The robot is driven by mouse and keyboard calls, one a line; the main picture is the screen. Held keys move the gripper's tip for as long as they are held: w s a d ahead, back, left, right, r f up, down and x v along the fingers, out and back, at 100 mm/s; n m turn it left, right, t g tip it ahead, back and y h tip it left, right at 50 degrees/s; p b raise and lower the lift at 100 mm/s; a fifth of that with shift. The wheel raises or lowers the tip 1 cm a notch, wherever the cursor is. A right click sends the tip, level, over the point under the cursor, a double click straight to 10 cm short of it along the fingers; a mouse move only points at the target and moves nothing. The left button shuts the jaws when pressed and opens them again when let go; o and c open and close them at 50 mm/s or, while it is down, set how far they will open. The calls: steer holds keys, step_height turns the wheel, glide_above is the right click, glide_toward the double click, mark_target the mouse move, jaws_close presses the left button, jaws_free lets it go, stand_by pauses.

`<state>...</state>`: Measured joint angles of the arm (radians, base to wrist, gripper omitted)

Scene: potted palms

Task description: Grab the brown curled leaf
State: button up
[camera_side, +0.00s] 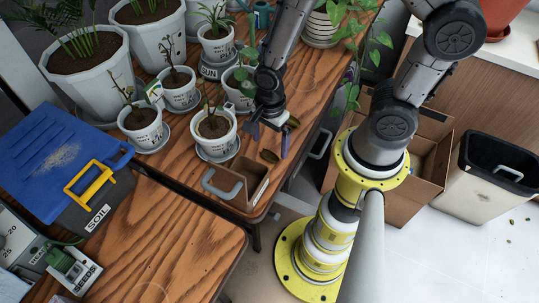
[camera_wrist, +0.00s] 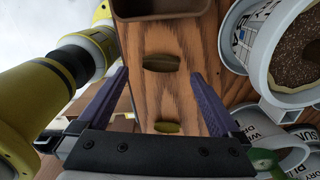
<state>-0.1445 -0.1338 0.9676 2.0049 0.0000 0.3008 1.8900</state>
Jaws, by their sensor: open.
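A brown curled leaf (camera_side: 269,156) lies on the wooden table near its right edge; in the wrist view the leaf (camera_wrist: 161,63) lies crosswise between the fingertips as seen from above. A second, more olive-yellow leaf (camera_side: 292,121) lies farther back; in the wrist view this leaf (camera_wrist: 167,127) is closer to the gripper's palm. My gripper (camera_side: 270,139) points down over the table with its purple fingers apart and nothing held. In the wrist view the gripper (camera_wrist: 160,74) has one finger on each side of the leaves. I cannot tell the exact height of the fingertips above the wood.
A brown open box with a grey handle (camera_side: 242,184) stands just in front of the brown leaf. A white pot (camera_side: 214,132) on a saucer stands to the left, with several potted plants behind. The table's edge is close on the right.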

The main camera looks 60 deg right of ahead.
mark_target(269, 155)
step_height(269, 155, down, 4)
steer(key=shift+w+f, duration=0.1)
steer(key=shift+f, duration=0.1)
